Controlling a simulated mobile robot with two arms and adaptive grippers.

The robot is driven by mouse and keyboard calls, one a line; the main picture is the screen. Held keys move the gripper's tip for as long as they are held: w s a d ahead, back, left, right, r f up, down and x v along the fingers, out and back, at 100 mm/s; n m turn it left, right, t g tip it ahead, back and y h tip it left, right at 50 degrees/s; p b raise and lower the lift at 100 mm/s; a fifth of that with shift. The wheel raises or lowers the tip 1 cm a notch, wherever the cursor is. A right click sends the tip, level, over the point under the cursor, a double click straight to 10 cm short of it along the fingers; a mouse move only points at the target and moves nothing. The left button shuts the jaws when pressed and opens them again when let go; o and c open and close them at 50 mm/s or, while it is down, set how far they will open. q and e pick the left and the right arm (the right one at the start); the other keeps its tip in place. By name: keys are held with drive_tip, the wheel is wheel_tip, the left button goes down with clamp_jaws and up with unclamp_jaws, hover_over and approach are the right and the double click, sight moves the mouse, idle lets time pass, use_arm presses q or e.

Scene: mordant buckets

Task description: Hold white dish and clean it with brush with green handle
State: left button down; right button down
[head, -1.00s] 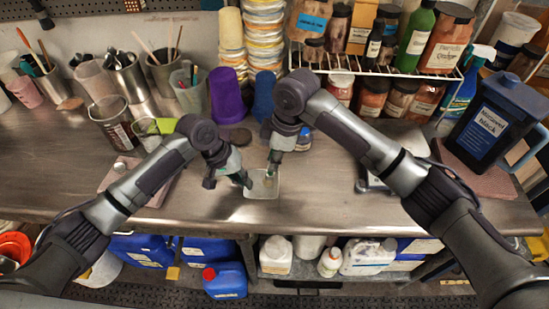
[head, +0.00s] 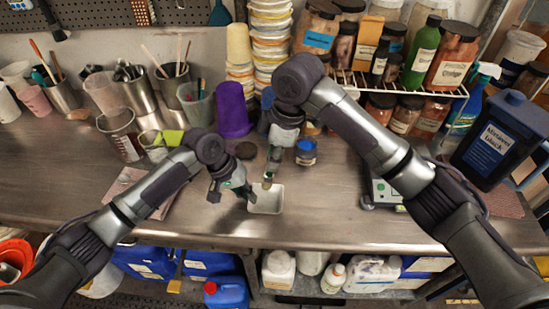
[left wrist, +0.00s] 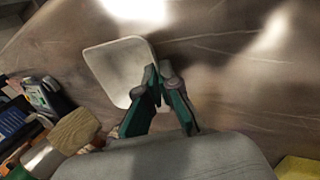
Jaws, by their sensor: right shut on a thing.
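The white dish (head: 266,202) rests on the metal bench near its front edge. It also shows in the left wrist view (left wrist: 118,62). My left gripper (head: 232,192) is at the dish's left side. In the left wrist view its fingertips (left wrist: 158,72) are close together beside the rim; whether they pinch it is unclear. My right gripper (head: 271,167) is shut on the brush with green handle, just above the dish's far edge. The brush's tan bristles (left wrist: 77,130) and grey ferrule show at lower left in the left wrist view. Its handle is mostly hidden.
A blue-lidded jar (head: 306,152) stands behind the dish on the right, and a purple cup (head: 233,110) stands farther back. A scale (head: 380,192) is partly behind my right arm. Metal cups and a dark jug (head: 500,138) flank the bench. The front strip is clear.

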use_arm(q)
drive_tip(key=c, duration=1.2)
unclamp_jaws()
drive_tip(key=shift+c, duration=0.2)
drive_tip(key=shift+a, duration=0.1)
drive_tip(key=v, duration=1.2)
drive_tip(key=shift+f, duration=0.1)
use_arm(e)
drive_tip(key=shift+f, duration=0.1)
